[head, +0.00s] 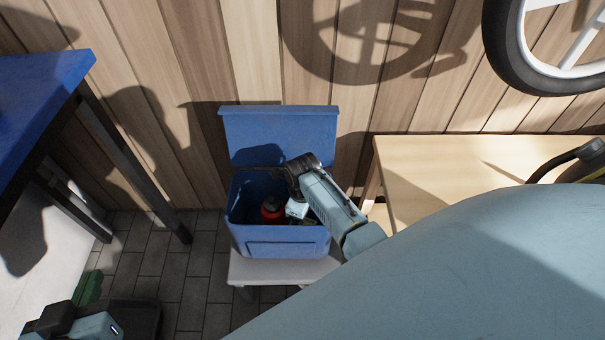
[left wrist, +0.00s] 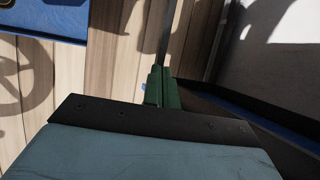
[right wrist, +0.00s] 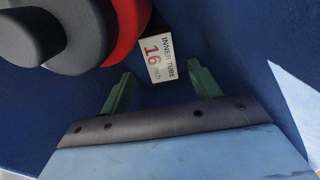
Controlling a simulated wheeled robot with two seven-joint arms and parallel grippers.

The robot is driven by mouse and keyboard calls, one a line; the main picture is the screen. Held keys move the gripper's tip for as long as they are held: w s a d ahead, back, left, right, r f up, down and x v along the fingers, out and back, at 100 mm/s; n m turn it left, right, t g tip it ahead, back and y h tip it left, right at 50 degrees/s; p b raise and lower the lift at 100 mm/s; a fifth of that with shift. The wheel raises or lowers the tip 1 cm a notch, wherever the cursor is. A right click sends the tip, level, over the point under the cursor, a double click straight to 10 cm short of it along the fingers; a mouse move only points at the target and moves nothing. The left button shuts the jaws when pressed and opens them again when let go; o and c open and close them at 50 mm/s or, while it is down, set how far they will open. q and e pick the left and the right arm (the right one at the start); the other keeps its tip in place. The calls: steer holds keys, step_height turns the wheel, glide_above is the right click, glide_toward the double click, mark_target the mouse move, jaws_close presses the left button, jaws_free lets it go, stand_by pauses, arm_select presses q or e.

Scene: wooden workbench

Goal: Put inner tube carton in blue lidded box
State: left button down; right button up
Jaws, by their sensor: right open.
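The blue lidded box (head: 285,247) stands on a small white stand with its lid (head: 280,135) raised against the wall. My right gripper reaches down into it. In the right wrist view, the right gripper (right wrist: 157,77) is open, its green fingertips apart. The inner tube carton (right wrist: 158,58), white with "INNER TUBE 16 inch" print, lies inside the box just beyond and between the fingertips, not gripped. I cannot make out the carton in the head view. My left gripper (head: 88,288) is low at the left, away from the box; its green fingers are together (left wrist: 162,88) in the left wrist view.
A red and black object (head: 271,210) is also in the box, close to the carton; it shows in the right wrist view (right wrist: 122,35). A blue-topped table (head: 45,80) is at the left. A wooden bench (head: 440,160) is right of the box, and a wheel (head: 510,60) hangs above.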

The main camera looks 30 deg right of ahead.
step_height(320, 180, up, 3)
steer(key=shift+f+p, duration=0.1)
steer(key=shift+p, duration=0.65)
arm_select(q)
steer(key=s+a+f+g+y+p, duration=0.1)
steer(key=s+a+f+g+y, duration=0.1)
steer(key=s+a+f+g, duration=0.3)
steer(key=shift+s+f+n+g+y+p, duration=0.35)
steer(key=shift+s+f+g, duration=1.35)
steer(key=shift+s, duration=1.45)
arm_select(e)
steer(key=shift+r, duration=1.4)
arm_select(q)
steer(key=shift+a+r, duration=0.1)
steer(key=shift+r, duration=0.05)
arm_select(e)
steer(key=shift+r, duration=0.1)
